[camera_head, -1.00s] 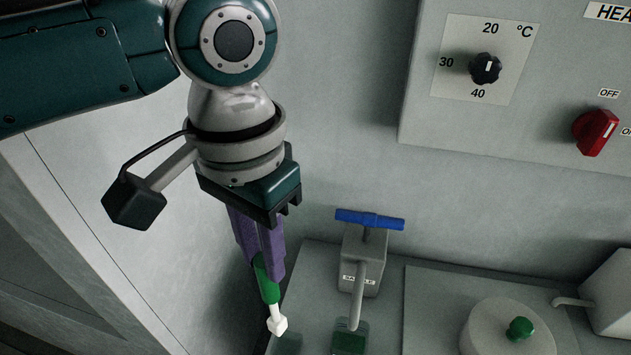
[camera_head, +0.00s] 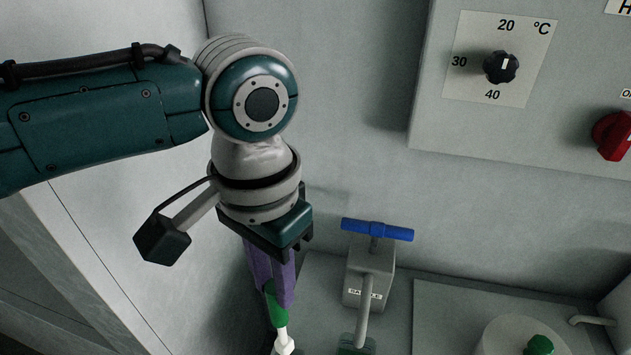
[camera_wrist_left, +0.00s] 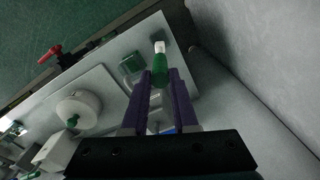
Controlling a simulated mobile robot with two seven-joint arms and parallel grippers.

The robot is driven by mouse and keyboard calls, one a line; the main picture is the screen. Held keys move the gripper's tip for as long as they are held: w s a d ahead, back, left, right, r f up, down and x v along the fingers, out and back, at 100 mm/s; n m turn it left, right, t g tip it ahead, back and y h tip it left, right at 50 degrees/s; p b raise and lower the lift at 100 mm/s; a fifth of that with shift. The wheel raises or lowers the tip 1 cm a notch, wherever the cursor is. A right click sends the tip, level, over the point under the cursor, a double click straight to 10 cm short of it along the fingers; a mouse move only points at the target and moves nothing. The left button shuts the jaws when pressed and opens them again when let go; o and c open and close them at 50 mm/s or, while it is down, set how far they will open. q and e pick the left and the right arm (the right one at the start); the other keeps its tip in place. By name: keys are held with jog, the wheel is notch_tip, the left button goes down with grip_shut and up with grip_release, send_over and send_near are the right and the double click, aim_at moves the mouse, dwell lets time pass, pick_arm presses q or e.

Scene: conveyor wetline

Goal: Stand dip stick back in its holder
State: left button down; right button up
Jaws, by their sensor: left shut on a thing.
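The dip stick has a green grip (camera_head: 275,305) and a white end (camera_head: 283,341) pointing down. My left gripper (camera_head: 274,288) is shut on the green grip, with its purple fingers on either side. The stick also shows in the left wrist view (camera_wrist_left: 159,63), beyond the fingertips (camera_wrist_left: 160,78). A small dark patch lies near its white end there; I cannot tell whether it is the holder. The stick's lower end is cut off by the bottom edge of the head view. My right gripper is not in view.
A sample tap (camera_head: 368,278) with a blue handle (camera_head: 377,230) stands right of my left gripper, a green vessel (camera_wrist_left: 130,64) near it. A white round lid with a green knob (camera_head: 540,345) lies further right. A control panel (camera_head: 560,110) hangs above; a wall is on the left.

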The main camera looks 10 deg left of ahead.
aim_at(279, 315)
pick_arm(q)
jog(key=shift+f+b, duration=1.65)
jog(key=shift+f, duration=1.55)
jog(key=shift+f+b, duration=0.3)
jog(key=shift+f, duration=0.25)
jog(key=c, duration=0.6)
grip_release()
notch_tip(279, 315, up, 10)
jog(key=p, duration=0.3)
